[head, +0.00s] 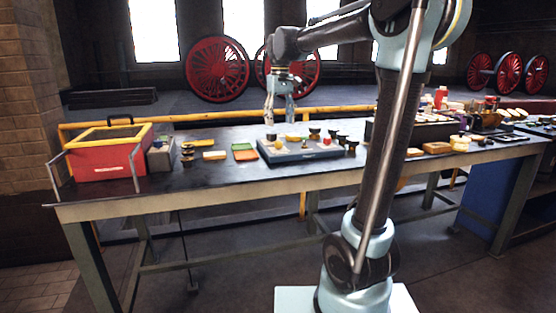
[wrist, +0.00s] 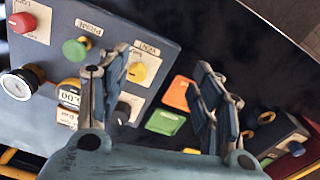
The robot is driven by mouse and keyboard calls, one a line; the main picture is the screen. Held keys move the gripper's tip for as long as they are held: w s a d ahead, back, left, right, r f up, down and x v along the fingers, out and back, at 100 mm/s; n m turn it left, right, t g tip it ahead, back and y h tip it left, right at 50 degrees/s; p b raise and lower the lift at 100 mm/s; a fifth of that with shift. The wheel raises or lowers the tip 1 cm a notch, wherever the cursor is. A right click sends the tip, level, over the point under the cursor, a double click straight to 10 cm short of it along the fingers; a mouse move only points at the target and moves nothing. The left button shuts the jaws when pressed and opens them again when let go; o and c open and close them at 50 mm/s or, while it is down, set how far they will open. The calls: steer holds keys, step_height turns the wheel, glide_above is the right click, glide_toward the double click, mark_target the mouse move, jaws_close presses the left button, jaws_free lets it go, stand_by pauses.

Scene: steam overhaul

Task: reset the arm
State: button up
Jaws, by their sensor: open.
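My gripper (head: 280,118) hangs fingers-down above the bench in the head view, with my arm reaching over from the right. It is open and empty. The blue-grey control panel (head: 300,155) sits on the bench below and near the gripper. In the wrist view the panel (wrist: 40,105) shows a red button, a green button, a yellow knob and a gauge; the fingers hide part of it.
A red box (head: 100,165) and a grey box (head: 160,156) stand at the bench's left end. A yellow rail (head: 220,114) runs behind. Several small items crowd the right.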

steer(key=s+d+f+m+t, duration=0.1)
steer(key=s+d+f, duration=0.5)
steer(key=s, duration=0.2)
steer(key=s+d+f+m, duration=0.2)
steer(key=s+d+f, duration=0.3)
steer(key=s+d, duration=0.25)
steer(key=s+d+f+m, duration=0.1)
steer(key=s+d+f, duration=0.1)
steer(key=s+f, duration=0.4)
steer(key=s+d+f+m+t, duration=0.1)
steer(key=s+d+f, duration=0.1)
steer(key=s+f, duration=0.5)
step_height(320, 180, down, 4)
steer(key=shift+d+r, duration=0.2)
steer(key=shift+d, duration=0.15)
